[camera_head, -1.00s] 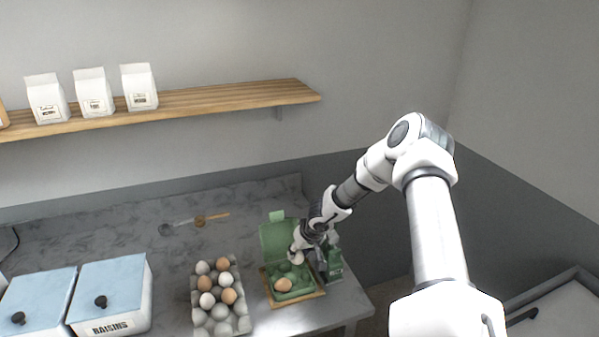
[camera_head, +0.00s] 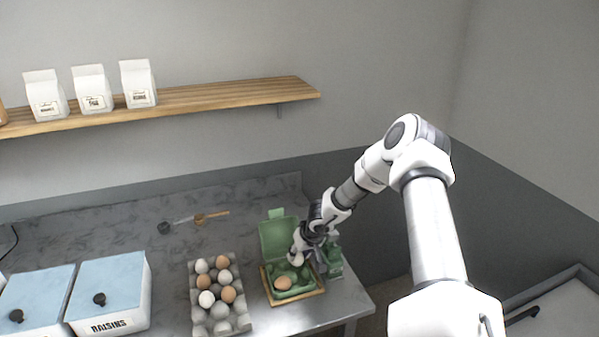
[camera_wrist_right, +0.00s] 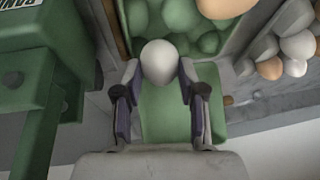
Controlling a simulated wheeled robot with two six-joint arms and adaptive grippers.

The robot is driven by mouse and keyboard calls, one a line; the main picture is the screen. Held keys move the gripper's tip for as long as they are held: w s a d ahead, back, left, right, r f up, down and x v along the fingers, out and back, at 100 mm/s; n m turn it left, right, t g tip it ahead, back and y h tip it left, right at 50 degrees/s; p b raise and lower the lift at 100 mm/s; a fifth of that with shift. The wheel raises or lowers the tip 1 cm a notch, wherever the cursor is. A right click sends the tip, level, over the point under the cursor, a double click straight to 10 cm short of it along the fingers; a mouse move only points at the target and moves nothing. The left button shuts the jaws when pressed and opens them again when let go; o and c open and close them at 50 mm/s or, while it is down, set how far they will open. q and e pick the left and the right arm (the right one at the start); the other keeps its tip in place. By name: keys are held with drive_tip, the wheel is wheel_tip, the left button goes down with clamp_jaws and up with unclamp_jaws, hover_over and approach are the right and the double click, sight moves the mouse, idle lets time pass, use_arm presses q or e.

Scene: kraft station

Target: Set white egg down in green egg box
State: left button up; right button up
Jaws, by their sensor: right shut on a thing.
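The green egg box (camera_head: 278,241) stands open on a wooden board near the counter's right end, its lid up at the back. A brown egg (camera_head: 283,283) sits in its front part. My right gripper (camera_head: 299,252) reaches over the box from the right. In the right wrist view my right gripper (camera_wrist_right: 160,80) is shut on the white egg (camera_wrist_right: 159,62), its fingers on both sides of the egg. The egg is over the green box (camera_wrist_right: 208,42), close to the cups; whether it touches them I cannot tell. My left gripper is not in view.
A grey egg tray (camera_head: 243,325) with several white and brown eggs stands left of the box. A green object (camera_head: 335,262) stands close on the box's right. Blue-lidded white bins (camera_head: 112,283) are at the left.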

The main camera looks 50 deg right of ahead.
sight(299, 254)
drive_tip(key=shift+f+b, duration=0.6)
drive_tip(key=shift+f, duration=0.45)
idle(0.4)
drive_tip(key=o, duration=0.8)
wheel_tip(299, 254, up, 10)
drive_tip(key=shift+r, duration=0.1)
